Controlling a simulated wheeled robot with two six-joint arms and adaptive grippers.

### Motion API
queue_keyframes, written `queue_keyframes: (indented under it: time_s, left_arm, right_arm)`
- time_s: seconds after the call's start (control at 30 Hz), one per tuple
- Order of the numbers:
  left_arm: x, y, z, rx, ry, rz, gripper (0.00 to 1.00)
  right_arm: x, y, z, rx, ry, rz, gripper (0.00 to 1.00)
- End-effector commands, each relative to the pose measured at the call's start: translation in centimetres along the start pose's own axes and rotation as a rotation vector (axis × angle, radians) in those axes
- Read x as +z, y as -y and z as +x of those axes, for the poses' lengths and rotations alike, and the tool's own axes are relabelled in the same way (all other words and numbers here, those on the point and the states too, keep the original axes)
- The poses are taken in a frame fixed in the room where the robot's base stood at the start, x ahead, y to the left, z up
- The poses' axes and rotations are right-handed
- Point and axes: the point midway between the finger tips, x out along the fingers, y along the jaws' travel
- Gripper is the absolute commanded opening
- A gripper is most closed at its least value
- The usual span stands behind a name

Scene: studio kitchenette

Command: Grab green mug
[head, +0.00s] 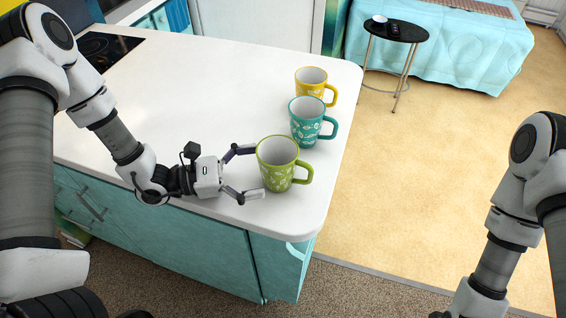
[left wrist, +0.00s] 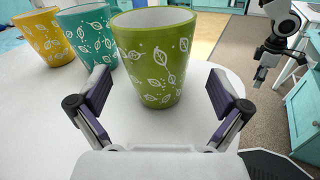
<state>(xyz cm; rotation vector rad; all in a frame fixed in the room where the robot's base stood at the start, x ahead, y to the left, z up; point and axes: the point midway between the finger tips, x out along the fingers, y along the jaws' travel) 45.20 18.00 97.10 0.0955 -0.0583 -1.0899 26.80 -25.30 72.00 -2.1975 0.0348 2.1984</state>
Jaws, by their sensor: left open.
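The green mug (head: 277,165) with white leaf prints stands upright on the white counter near its front right corner, its handle pointing right. My left gripper (head: 252,172) is open just left of the mug, its fingers pointing at it. In the left wrist view the green mug (left wrist: 153,62) stands ahead, centred between the two open fingertips (left wrist: 163,90). The mug's handle is hidden in that view. My right arm shows at the right of the head view, but its gripper is out of that frame.
A teal mug (head: 306,122) stands close behind the green one, and a yellow mug (head: 312,80) behind that. The white counter (head: 200,85) is clear to the left. Its right edge (head: 340,165) runs close to the mugs. A small round table (head: 397,30) stands beyond.

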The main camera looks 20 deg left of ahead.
Motion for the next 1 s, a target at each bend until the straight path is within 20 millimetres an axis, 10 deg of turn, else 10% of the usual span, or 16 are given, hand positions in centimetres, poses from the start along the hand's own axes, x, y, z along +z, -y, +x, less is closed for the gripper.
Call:
queue_keyframes:
  time_s: [0.63,0.87,1.0]
  left_arm:
    - [0.2,-0.6,5.4,0.001,0.0,0.0,1.0]
    - [0.2,-0.6,5.4,0.001,0.0,0.0,0.28]
    - [0.3,-0.6,5.4,0.001,0.001,0.001,0.28]
  right_arm:
    - [0.0,0.0,-1.6,0.0,-0.001,0.0,0.4]
    - [0.0,0.0,-1.6,0.0,-0.001,0.0,0.4]
    - [0.0,0.0,-1.6,0.0,-0.001,0.0,0.4]
